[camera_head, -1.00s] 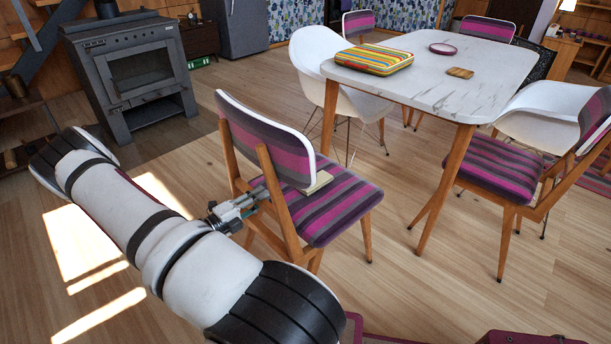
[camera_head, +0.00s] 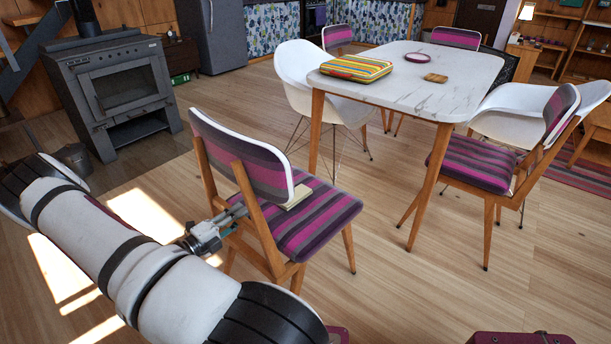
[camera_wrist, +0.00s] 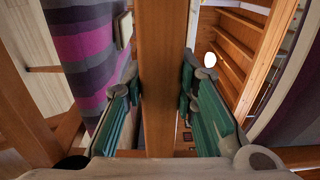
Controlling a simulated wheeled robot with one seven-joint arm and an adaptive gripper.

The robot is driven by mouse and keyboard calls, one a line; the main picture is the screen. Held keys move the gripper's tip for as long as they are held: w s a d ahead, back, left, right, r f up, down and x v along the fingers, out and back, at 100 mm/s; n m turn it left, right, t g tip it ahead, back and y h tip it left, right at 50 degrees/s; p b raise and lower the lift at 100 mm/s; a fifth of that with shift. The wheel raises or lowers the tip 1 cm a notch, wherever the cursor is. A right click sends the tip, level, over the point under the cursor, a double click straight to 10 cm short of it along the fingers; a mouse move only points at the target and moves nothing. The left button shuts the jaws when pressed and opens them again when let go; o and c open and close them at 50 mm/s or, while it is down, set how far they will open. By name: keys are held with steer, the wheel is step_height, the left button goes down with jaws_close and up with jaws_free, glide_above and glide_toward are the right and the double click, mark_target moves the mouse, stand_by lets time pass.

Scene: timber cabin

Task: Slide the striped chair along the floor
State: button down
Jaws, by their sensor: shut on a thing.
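The striped chair (camera_head: 302,221) stands upright on the floor in the middle of the head view, with a purple, pink and grey striped seat and backrest and wooden legs. My gripper (camera_head: 238,211) is at its near back side, below the backrest. In the wrist view my gripper (camera_wrist: 163,90) has its green-padded fingers on both sides of a wooden back post (camera_wrist: 163,60), shut on it. The striped seat (camera_wrist: 88,50) shows to the left there. The fingertips are partly hidden by the chair in the head view. A small pale flat piece (camera_head: 296,196) lies on the seat by the backrest.
A white marble-top table (camera_head: 440,92) stands beyond the chair, with a striped cushion-like item (camera_head: 356,69) on it. A white shell chair (camera_head: 300,75) and another striped chair (camera_head: 475,165) are near it. A black stove (camera_head: 115,90) is at left.

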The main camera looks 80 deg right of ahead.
steer(key=shift+d+f+b, duration=0.1)
steer(key=shift+f+b, duration=1)
steer(key=shift+b, duration=0.05)
steer(key=c, duration=1.2)
jaws_free()
steer(key=shift+f, duration=0.1)
steer(key=shift+w, duration=0.1)
steer(key=v, duration=1.2)
